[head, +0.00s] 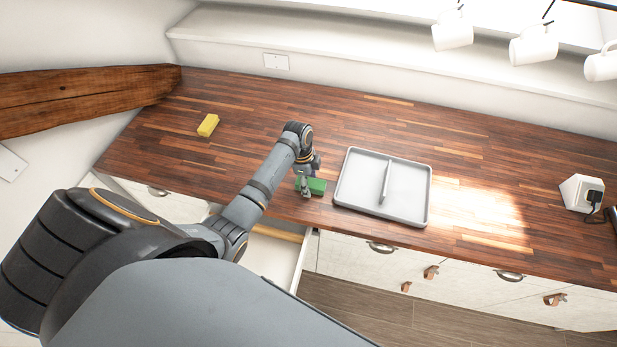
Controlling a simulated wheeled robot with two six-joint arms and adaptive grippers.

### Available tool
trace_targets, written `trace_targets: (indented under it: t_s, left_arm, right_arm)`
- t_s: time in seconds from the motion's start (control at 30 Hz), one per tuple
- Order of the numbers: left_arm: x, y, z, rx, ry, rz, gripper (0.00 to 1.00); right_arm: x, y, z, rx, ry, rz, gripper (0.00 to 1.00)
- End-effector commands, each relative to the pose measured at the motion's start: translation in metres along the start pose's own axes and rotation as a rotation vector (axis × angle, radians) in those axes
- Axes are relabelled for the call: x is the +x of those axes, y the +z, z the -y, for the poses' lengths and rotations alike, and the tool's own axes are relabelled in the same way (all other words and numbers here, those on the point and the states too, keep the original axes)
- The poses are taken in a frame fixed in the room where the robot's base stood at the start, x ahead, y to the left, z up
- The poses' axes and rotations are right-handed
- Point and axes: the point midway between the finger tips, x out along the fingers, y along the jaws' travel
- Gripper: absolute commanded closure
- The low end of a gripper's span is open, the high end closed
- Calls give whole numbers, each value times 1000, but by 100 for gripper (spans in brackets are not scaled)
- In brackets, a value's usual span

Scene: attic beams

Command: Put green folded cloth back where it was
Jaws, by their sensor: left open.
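The green folded cloth (317,186) lies on the wooden countertop, near its front edge and just left of the grey tray. My left gripper (305,192) is right at the cloth's left part, pointing down and covering some of it. Its jaws are open; I cannot tell whether the fingers touch the cloth. My right gripper is not in view.
A yellow block (208,125) sits at the back left. A drawer (275,257) stands open below the counter, under my left arm. White mugs (453,31) hang at the top right.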

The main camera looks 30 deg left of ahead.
Motion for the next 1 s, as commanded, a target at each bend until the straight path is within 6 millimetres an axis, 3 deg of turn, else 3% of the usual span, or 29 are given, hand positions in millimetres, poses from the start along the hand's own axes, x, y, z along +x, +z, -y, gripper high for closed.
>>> trace_targets:
  t_s: [0.17,0.5,0.7,1.0]
  left_arm:
    - [-28,1,2,1,-7,1,36]
    - [-105,0,2,0,-5,0,36]
    - [-120,0,0,0,-1,0,36]
    - [-121,0,0,0,0,0,36]
  right_arm:
    - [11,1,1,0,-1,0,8]
    - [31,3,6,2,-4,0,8]
    - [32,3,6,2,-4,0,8]
    - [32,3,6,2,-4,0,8]
